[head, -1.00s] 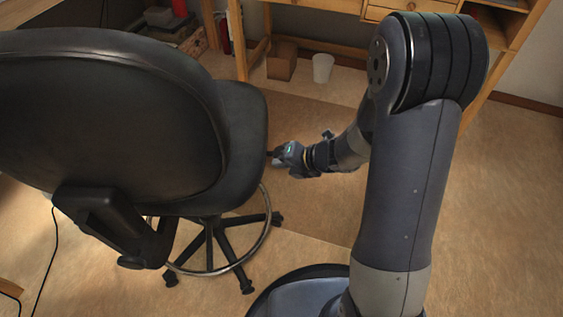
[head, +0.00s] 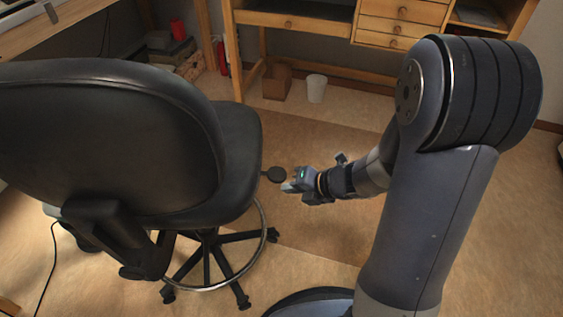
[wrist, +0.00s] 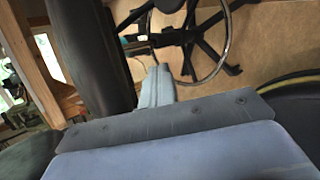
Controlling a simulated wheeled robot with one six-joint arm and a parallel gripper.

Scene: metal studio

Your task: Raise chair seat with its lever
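The black office chair (head: 110,140) stands at the left in the head view, its backrest toward me and its seat (head: 240,150) beyond. A dark round paddle, the lever end (head: 277,174), sticks out from under the seat's right side. My gripper (head: 288,187) is just right of the paddle, at about seat-edge height; I cannot tell whether they touch. In the wrist view a pale blue finger (wrist: 157,88) points toward the chair's underside, beside the dark seat edge (wrist: 97,50). The finger gap is not clear. The lever's inner end is hidden.
The chair's footring (head: 266,225) and wheeled legs (head: 235,270) spread below the seat. A wooden desk (head: 300,20) stands behind, with a white bin (head: 316,88) and a brown box (head: 277,80) under it.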

